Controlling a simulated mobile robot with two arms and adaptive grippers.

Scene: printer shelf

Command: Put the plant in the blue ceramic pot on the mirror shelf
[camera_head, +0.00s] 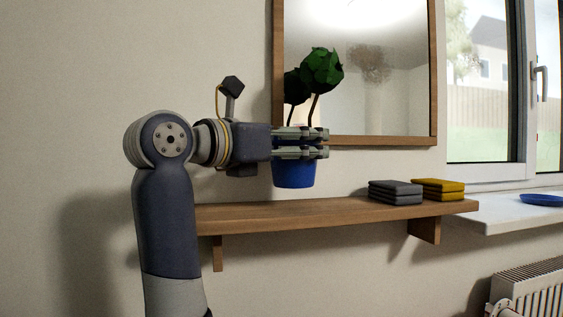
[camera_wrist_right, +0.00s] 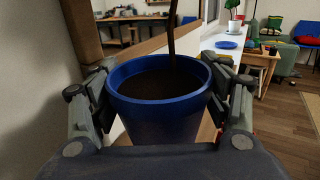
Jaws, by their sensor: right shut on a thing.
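The blue ceramic pot (camera_head: 294,175) holds a plant with a round dark green crown (camera_head: 322,68) on a thin stem. My right gripper (camera_head: 318,143) is shut on the pot near its upper part. In the head view the pot is upright and appears slightly above the wooden mirror shelf (camera_head: 300,213); I cannot tell the exact gap. The right wrist view shows the blue pot (camera_wrist_right: 160,110) between both fingers, with dark soil and the stem rising from it. My left gripper is not in view.
Grey folded cloths or books (camera_head: 395,192) and yellow ones (camera_head: 438,188) lie at the shelf's right end. The shelf between the pot and the grey stack is clear. A wood-framed mirror (camera_head: 432,80) hangs behind. A blue plate (camera_head: 543,200) lies on the white windowsill (camera_head: 500,215).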

